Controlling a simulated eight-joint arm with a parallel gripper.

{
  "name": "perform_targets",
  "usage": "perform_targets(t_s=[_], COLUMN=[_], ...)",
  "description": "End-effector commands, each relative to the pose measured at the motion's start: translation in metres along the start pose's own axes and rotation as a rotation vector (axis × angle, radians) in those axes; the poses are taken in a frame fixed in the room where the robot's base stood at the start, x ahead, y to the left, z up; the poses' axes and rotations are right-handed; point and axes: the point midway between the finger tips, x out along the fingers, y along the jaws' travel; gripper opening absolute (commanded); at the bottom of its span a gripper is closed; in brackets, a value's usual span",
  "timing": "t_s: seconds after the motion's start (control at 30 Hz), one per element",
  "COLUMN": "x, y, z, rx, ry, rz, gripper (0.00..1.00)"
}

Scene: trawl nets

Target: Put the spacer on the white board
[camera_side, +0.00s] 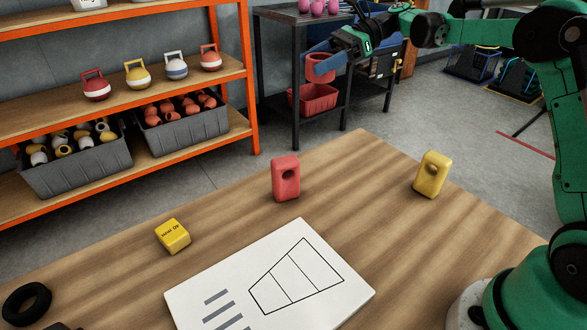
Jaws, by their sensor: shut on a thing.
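My gripper (319,64) is at the top of the view, high above and beyond the table's far edge. Its blue fingers are shut on a red, short cylindrical piece (320,68), which looks like the spacer. The fingers hide part of it. The white board (236,262) lies flat on the front middle of the table, well below and apart from my gripper. It bears a black outlined trapezoid with dividing lines and several grey bars. Nothing stands on its visible part, and its front edge is cut off by the frame.
A red block with a hole (286,180) stands behind the board. A yellow block with a hole (431,175) stands to the right. A yellow lettered block (172,236) and a black ring (26,304) lie left. An orange shelf (250,100) stands behind.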

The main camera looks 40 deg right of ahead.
Motion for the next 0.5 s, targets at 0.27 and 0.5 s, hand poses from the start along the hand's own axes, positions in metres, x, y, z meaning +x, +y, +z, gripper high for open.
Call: perform_targets(t_s=[0.27,0.5], x=[0.132,0.198], y=[0.091,0.190], z=[0.063,0.093], rx=[-0.139,-0.241], ry=[0.000,0.000], rz=[0.337,0.583], gripper=[0.17,0.17])
